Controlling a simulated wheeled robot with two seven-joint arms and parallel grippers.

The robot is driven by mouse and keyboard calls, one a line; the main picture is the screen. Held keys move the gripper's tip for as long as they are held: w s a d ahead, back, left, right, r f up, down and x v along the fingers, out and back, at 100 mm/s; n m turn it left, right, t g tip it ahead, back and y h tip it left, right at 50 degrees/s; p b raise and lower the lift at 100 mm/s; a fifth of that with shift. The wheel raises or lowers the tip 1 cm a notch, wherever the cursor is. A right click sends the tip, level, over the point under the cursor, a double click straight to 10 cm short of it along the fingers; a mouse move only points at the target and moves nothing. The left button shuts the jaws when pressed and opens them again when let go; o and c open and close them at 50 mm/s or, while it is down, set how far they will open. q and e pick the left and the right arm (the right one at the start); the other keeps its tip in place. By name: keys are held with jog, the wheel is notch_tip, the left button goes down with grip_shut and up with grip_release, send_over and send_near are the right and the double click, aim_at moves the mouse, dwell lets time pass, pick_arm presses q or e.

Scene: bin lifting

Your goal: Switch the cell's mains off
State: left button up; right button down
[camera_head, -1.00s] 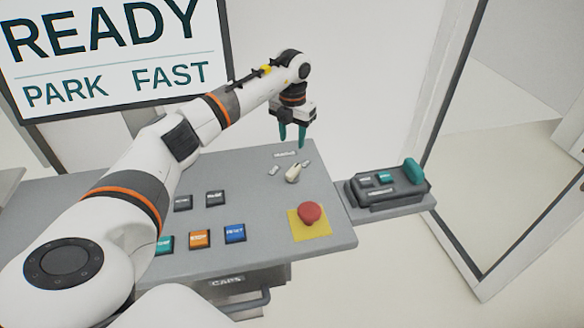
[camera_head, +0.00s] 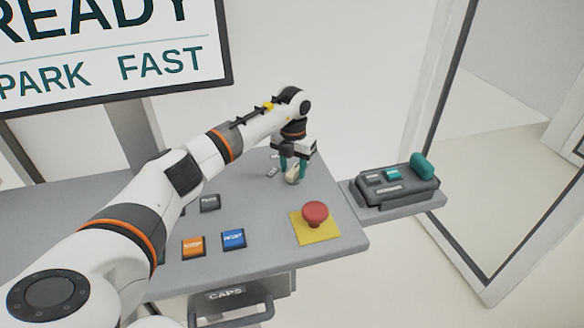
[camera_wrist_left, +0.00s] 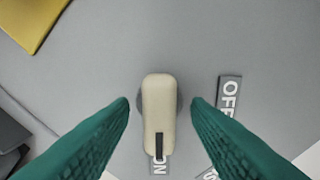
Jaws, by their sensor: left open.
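The mains switch is a cream rotary knob (camera_head: 292,174) on the grey console. In the left wrist view the knob (camera_wrist_left: 158,115) has a dark pointer mark at its lower end, which lies at the ON label (camera_wrist_left: 158,165). The OFF label (camera_wrist_left: 229,97) is to the right of the knob. My left gripper (camera_head: 293,171) is open, with its green fingers pointing down on either side of the knob. In the left wrist view the fingertips (camera_wrist_left: 158,103) flank the knob with a gap on each side. My right gripper is not in view.
A red mushroom button (camera_head: 315,213) on a yellow plate (camera_head: 318,232) stands near the knob. An orange button (camera_head: 194,247), a blue button (camera_head: 233,239) and a dark button (camera_head: 210,203) are on the console. A dark pendant (camera_head: 393,188) with a teal part lies on the right shelf.

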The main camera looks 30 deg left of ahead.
pick_arm(q)
grip_shut()
jog(key=shift+n, duration=0.3)
jog(key=n, duration=0.3)
jog(key=shift+n, duration=0.3)
jog(key=n, duration=0.4)
jog(key=shift+n+p, duration=0.3)
jog(key=shift+p, duration=0.05)
jog(key=n, duration=0.4)
jog(key=shift+p, duration=0.4)
jog(key=shift+n+p, duration=0.45)
jog(key=shift+n, duration=2.05)
